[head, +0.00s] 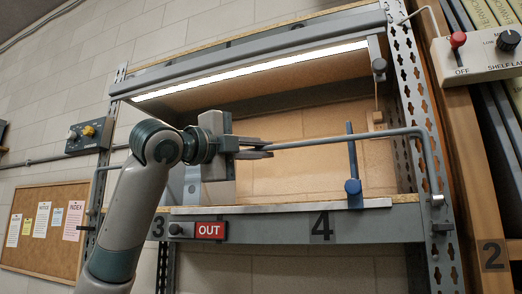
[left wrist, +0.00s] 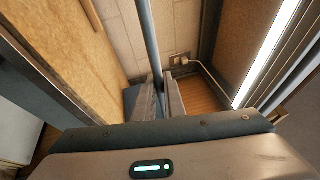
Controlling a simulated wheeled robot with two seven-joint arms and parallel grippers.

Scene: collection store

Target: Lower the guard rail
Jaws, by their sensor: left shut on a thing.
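The guard rail (head: 340,139) is a grey-blue bar that runs across the front of the lit shelf bay, well above the shelf's front edge. Its right end bends down to a pivot on the right upright, and its left end bends down at the left. In the left wrist view the rail (left wrist: 149,38) runs down from the top edge to between the two fingers (left wrist: 162,98). The gripper hides part of the rail. My right gripper is in neither view.
The shelf front (head: 270,228) carries labels 3 and 4 and a red OUT sign (head: 210,230). A blue post (head: 352,170) stands on the shelf edge near the rail. A tag (head: 376,118) hangs at the right. A control box (head: 480,52) is at upper right.

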